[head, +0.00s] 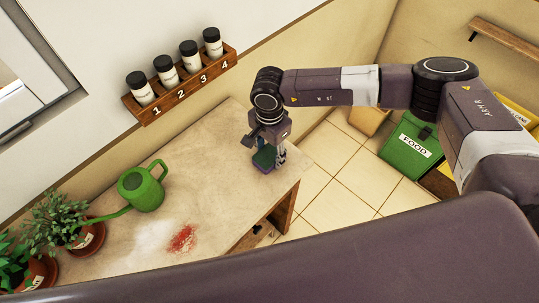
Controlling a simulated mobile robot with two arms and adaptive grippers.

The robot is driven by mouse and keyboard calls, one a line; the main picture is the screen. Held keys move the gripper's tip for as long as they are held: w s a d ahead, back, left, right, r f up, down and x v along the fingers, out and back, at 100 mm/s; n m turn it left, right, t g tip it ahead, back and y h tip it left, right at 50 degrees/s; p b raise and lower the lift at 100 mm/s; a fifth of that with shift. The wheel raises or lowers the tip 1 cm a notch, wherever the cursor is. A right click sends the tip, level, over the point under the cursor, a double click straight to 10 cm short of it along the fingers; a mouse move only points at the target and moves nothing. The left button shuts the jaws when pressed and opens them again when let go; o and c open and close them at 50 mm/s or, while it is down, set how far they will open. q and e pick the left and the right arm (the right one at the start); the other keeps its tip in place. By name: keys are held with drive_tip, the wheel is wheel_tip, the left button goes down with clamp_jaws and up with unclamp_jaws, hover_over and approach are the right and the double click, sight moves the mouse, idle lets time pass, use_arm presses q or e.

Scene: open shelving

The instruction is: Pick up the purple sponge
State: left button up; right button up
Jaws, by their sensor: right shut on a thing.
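The purple sponge (262,167) is at the far right end of the counter, with a green upper face and a purple lower edge showing. My right gripper (265,152) points down over it and is shut on it. The gripper's fingers hide part of the sponge. I cannot tell whether the sponge touches the counter or is slightly above it. My left gripper is not in the head view.
The counter (205,190) holds a green watering can (141,190), potted plants (55,222) at left, and a red stain (182,238). A numbered rack (180,87) with several jars hangs on the wall. A green FOOD bin (408,147) stands on the floor at right.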

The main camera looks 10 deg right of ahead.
sight(269, 153)
drive_tip(key=shift+r, duration=0.15)
wheel_tip(269, 153, up, 20)
drive_tip(key=b, duration=0.6)
drive_tip(key=shift+o, duration=0.5)
